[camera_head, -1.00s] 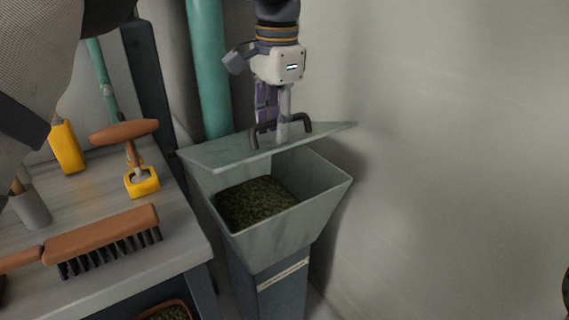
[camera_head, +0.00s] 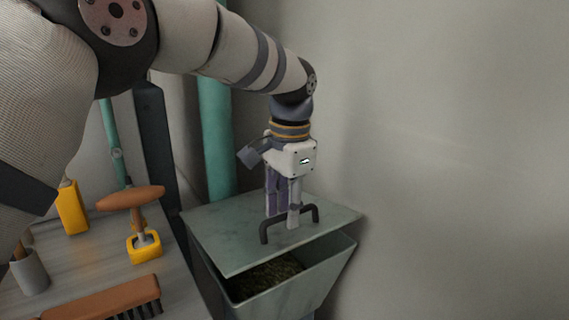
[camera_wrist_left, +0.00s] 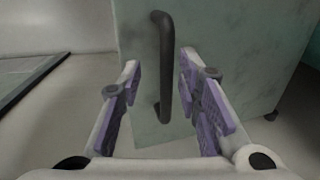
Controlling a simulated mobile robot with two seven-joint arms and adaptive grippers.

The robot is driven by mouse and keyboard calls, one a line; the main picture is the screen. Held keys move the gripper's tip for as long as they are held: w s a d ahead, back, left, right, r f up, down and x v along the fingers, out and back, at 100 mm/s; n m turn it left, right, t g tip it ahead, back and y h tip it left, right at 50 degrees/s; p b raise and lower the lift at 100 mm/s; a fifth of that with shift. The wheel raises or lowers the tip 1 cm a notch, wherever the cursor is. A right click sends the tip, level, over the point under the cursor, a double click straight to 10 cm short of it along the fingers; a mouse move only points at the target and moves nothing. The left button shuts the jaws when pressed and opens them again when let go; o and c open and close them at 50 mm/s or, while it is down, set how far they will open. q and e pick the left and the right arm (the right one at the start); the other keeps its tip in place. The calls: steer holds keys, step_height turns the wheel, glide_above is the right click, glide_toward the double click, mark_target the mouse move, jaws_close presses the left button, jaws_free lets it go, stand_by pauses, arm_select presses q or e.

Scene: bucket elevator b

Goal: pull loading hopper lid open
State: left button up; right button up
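The loading hopper lid (camera_head: 235,228) is a flat grey-green plate, propped partly open over the hopper (camera_head: 290,298). A gap along its front shows dark pellets (camera_head: 268,274) inside. A dark bar handle (camera_head: 263,232) stands on the lid near its front edge. My left gripper (camera_head: 284,212) points down at this handle from above. In the left wrist view the handle (camera_wrist_left: 166,60) passes between the purple-padded fingers of the left gripper (camera_wrist_left: 164,104), with space visible on both sides. These fingers are open. My right gripper is not in view.
A workbench (camera_head: 90,265) at left carries a brush (camera_head: 95,302), a yellow-based tool with a wooden handle (camera_head: 130,198) and a grey cup (camera_head: 30,272). A green pipe (camera_head: 215,140) rises behind the hopper. A bare wall (camera_head: 460,160) stands at right.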

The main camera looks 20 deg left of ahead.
arm_select(q)
step_height(320, 180, up, 11)
steer(key=shift+r, duration=0.15)
stand_by(0.8)
